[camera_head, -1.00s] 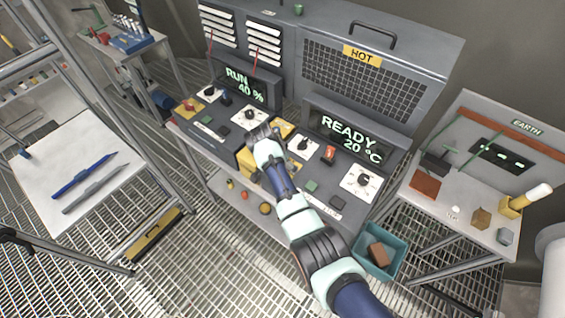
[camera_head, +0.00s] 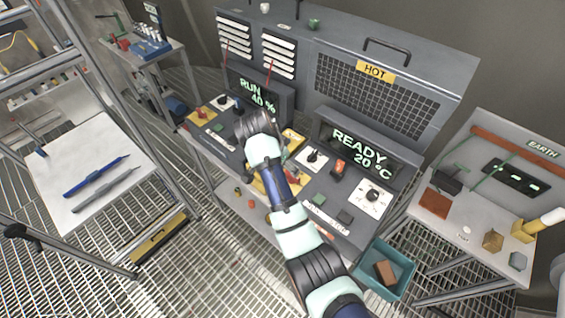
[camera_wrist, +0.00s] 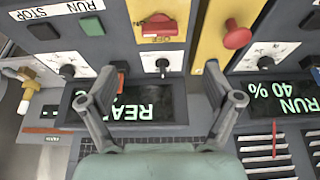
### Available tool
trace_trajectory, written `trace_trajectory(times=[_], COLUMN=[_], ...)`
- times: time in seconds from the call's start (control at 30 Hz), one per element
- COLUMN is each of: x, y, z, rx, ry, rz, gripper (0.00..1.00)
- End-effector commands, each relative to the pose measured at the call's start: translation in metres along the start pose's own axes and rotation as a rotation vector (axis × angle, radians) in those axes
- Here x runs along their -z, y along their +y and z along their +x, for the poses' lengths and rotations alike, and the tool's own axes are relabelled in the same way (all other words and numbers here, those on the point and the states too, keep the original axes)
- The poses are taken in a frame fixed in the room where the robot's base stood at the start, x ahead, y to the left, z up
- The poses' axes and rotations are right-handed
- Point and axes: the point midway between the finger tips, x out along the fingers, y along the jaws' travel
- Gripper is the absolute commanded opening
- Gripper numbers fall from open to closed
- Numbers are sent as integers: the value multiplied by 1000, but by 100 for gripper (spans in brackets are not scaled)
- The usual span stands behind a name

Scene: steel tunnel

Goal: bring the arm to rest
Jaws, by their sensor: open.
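My arm reaches up from the bottom of the head view, over the console's control panel. Its dark end (camera_head: 257,124) lies in front of the panel below the RUN 40 % display (camera_head: 257,92); the fingers are not clear there. In the wrist view my gripper (camera_wrist: 157,69) is open, with its two fingers spread wide and nothing held between them. The panel appears upside down behind the fingers, with a black knob (camera_wrist: 162,66) between the fingertips. I cannot tell the exact gap to the panel.
The READY 20 °C display (camera_head: 359,146) is right of the arm. A red mushroom button (camera_wrist: 237,37) on yellow stands near the right finger. A teal bin (camera_head: 393,284) holds a brown block. A white-topped table (camera_head: 85,160) with two pens is left, an EARTH bench (camera_head: 470,243) right.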

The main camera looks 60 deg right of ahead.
Motion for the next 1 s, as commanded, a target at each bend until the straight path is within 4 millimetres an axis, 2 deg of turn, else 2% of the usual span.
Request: trace_trajectory(times=[0.47, 0.57, 0.67, 0.77, 0.8, 0.87, 0.9, 1.0], x=[0, -11, -51, -116, -143, -181, -204, -252], y=[0, -6, -24, -38, -38, -32, -24, 7], z=[1, -7, -38, -92, -117, -156, -183, -247], rx=[0, 35, 169, 387, 481, 621, 712, 923], ry=[0, 3, 23, 74, 103, 154, 192, 296], rz=[0, -44, -212, -480, -593, -753, -852, -1066], gripper=[90, 90, 90, 90, 90, 90, 90, 90])
